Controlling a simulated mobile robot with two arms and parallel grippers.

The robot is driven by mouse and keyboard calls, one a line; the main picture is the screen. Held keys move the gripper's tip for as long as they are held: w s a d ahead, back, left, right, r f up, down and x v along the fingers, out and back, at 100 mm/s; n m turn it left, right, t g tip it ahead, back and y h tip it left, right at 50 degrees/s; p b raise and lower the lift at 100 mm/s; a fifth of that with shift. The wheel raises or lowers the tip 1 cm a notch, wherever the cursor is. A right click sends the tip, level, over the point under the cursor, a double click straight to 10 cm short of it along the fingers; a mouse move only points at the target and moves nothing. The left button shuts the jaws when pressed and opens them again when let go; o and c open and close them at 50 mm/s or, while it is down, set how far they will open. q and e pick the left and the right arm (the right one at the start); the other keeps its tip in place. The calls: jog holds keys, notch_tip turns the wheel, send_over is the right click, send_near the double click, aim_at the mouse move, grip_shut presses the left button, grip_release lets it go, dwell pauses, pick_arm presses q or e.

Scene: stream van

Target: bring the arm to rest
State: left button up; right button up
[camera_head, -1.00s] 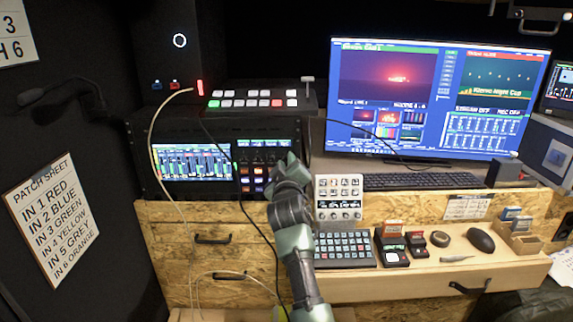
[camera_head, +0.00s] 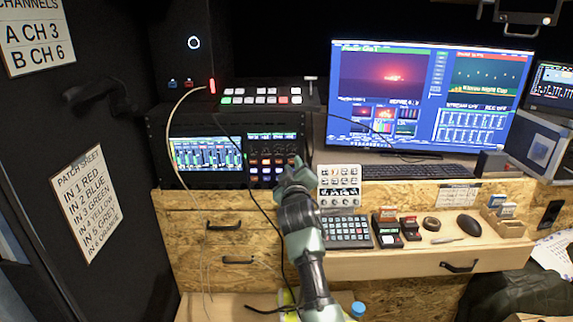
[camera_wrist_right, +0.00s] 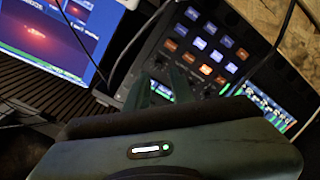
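My right arm comes up from the bottom of the head view. Its gripper (camera_head: 295,164) is in front of the right edge of the rack unit with the lit buttons (camera_head: 272,160). In the right wrist view two dark green fingers (camera_wrist_right: 160,88) stand apart with a gap between them, and nothing shows held. The same lit buttons (camera_wrist_right: 205,48) are beyond the fingers; whether the fingers touch anything I cannot tell. My left arm and gripper are not in view.
A large monitor (camera_head: 420,95), a keyboard (camera_head: 415,171) and a grey button pad (camera_head: 345,231) are right of my arm. A thin cable (camera_head: 232,140) hangs over the rack close to it. Wooden drawers (camera_head: 225,240) are below. A patch sheet (camera_head: 88,200) is on the left wall.

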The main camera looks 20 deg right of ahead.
jog(key=s+a+f+g+y, duration=0.15)
jog(key=s+f, duration=0.25)
jog(key=f, duration=0.9)
jog(key=s+a+f+g+y, duration=0.15)
jog(key=s+f, duration=0.25)
jog(key=f, duration=0.8)
jog(key=s+a+f+g+y, duration=0.1)
jog(key=s+a+f+g, duration=0.2)
jog(key=f, duration=1)
jog(key=s+d+f+g, duration=0.1)
jog(key=s+f+g, duration=0.3)
jog(key=s+f, duration=1.45)
jog(key=s+d+f+m+g, duration=0.1)
jog(key=s+f, duration=0.4)
jog(key=s, duration=0.8)
jog(key=s+d+f+m+g, duration=0.1)
jog(key=s+f+g, duration=0.2)
jog(key=s, duration=1.1)
jog(key=s+d+f+m+g+y, duration=0.1)
jog(key=s+f, duration=0.6)
jog(key=s, duration=0.7)
jog(key=shift+d+f+g, duration=0.4)
jog(key=shift+d+g, duration=0.1)
jog(key=shift+g, duration=0.2)
jog(key=shift+w, duration=0.15)
